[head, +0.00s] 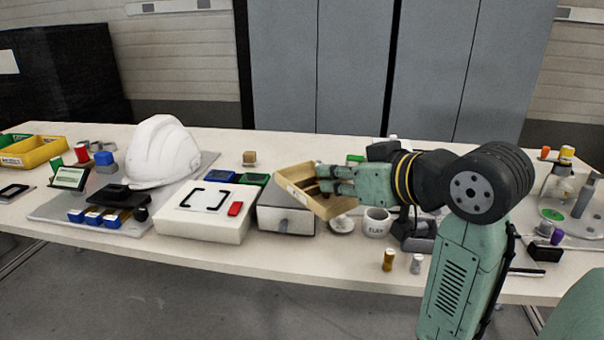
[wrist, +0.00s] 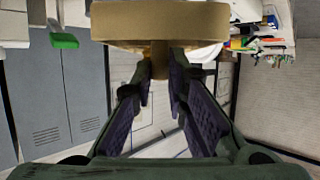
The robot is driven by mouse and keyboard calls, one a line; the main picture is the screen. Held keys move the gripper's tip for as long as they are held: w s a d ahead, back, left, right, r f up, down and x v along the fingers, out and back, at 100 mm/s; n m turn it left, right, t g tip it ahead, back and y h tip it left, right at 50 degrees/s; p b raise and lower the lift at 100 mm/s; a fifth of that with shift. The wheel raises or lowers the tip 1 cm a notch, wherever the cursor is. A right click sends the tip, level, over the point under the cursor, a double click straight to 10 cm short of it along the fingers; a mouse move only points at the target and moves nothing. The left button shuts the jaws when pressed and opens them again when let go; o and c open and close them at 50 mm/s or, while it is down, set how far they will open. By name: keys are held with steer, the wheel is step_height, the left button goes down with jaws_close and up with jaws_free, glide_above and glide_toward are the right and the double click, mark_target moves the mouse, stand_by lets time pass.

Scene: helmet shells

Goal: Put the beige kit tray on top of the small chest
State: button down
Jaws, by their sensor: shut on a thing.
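The beige kit tray (head: 307,189) is held tilted in the air by my gripper (head: 328,180), just to the right of the small chest and partly over it. The small chest (head: 287,219) is a grey box with a small knob on its front, standing on the table. In the wrist view, the tray (wrist: 160,22) spans the top of the picture. My gripper (wrist: 160,80) has its fingers closed on a part of the tray there. My gripper hides part of the tray in the head view, and the tray hides part of the chest's top.
A white box with a red button (head: 200,222) stands left of the chest. Blue and green blocks (head: 236,178) are behind. A mug (head: 376,222) and a small round dish (head: 342,225) stand to the right. A white helmet (head: 163,152) is at left. The front table edge is mostly clear.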

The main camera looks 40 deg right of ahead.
mark_target(303, 175)
steer(key=w, duration=0.3)
steer(key=w+d+p, duration=0.1)
steer(key=w, duration=0.3)
steer(key=w+d+f, duration=0.1)
steer(key=w, duration=0.2)
steer(key=shift+w, duration=0.2)
steer(key=shift+f, duration=1.75)
steer(key=shift+f, duration=0.1)
steer(key=c, duration=1.6)
jaws_free()
steer(key=shift+f, duration=0.1)
steer(key=shift+d+r+p, duration=0.1)
steer(key=shift+r+p, duration=0.2)
steer(key=shift+p, duration=0.05)
steer(key=b+v, duration=0.1)
steer(key=v, duration=1.1)
steer(key=shift+f, duration=0.1)
steer(key=shift+w, duration=0.1)
